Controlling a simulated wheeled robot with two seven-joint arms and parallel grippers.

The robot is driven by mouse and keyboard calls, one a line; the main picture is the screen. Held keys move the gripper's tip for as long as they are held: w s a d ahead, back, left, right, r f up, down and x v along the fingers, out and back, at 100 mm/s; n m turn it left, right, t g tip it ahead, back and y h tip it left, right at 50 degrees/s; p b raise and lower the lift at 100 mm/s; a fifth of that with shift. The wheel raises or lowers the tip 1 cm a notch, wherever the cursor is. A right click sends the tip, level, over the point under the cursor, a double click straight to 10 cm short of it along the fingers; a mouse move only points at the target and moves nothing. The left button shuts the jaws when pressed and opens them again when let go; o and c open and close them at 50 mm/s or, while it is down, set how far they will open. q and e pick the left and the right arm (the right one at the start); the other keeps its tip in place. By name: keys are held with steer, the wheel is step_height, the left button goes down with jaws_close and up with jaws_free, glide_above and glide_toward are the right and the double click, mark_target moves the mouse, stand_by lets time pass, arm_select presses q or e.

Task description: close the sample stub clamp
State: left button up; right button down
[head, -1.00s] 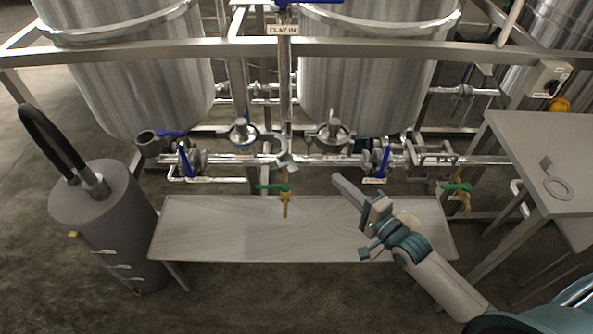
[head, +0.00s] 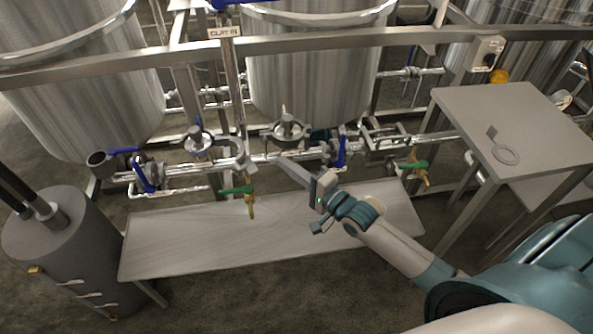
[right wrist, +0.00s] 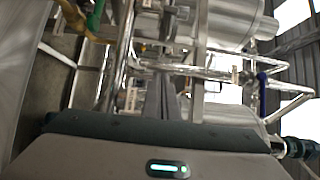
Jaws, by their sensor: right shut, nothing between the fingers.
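The sample stub clamp (head: 243,157) is a small grey metal clamp on the pipework above the middle tap. It seems to stand open, but it is too small to be sure. The tap below it has a green handle (head: 236,190) and a brass spout (head: 251,207). My right gripper (head: 279,161) is shut and empty. Its fingertips point at the pipe just right of the clamp and look apart from it. In the right wrist view the grey fingers (right wrist: 161,98) point toward the pipes; I cannot pick out the clamp there. My left gripper is not in view.
A steel drip tray (head: 190,245) lies under the pipes. Blue-handled valves (head: 144,178) and (head: 340,152) flank the clamp. A grey cylinder (head: 70,245) stands left. A side table (head: 520,120) at right carries a ring-shaped part (head: 505,155). Steel tanks (head: 310,75) stand behind.

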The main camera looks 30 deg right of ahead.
mark_target(241, 146)
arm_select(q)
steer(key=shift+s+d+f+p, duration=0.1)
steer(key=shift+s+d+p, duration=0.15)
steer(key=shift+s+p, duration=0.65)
arm_select(e)
steer(key=w+a, duration=0.4)
steer(key=a, duration=0.1)
steer(key=shift+a, duration=0.35)
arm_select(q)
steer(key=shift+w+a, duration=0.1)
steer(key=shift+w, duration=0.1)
arm_select(e)
steer(key=shift+a+h, duration=0.2)
steer(key=shift+h, duration=0.1)
